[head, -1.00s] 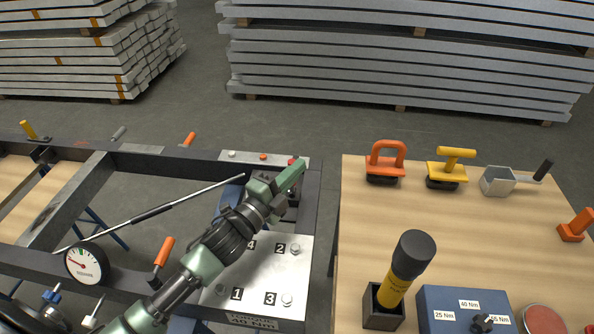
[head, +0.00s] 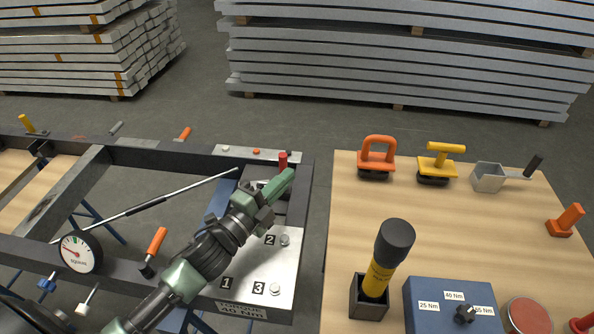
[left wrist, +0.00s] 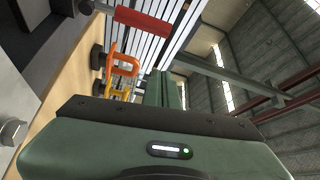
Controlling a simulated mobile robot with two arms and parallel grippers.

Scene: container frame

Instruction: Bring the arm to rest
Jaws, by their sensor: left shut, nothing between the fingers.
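My left arm comes in from the lower left in the head view. Its green left gripper (head: 290,175) is shut and empty, above the far right part of the dark frame (head: 310,200). The fingers also show pressed together in the left wrist view (left wrist: 168,88). A red handle (head: 283,160) stands just beyond the fingertips, and a red cylinder (left wrist: 143,20) crosses the top of the left wrist view. The numbered metal plate (head: 255,282) with bolts lies under the arm, which hides its label 4. My right gripper is not in view.
A wooden table (head: 450,220) on the right holds an orange handled tool (head: 377,150), a yellow one (head: 438,160), a black-and-yellow tool (head: 390,250) in a holder and a blue torque box (head: 425,290). A gauge (head: 80,252) sits on the frame. Beam stacks (head: 400,60) stand behind.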

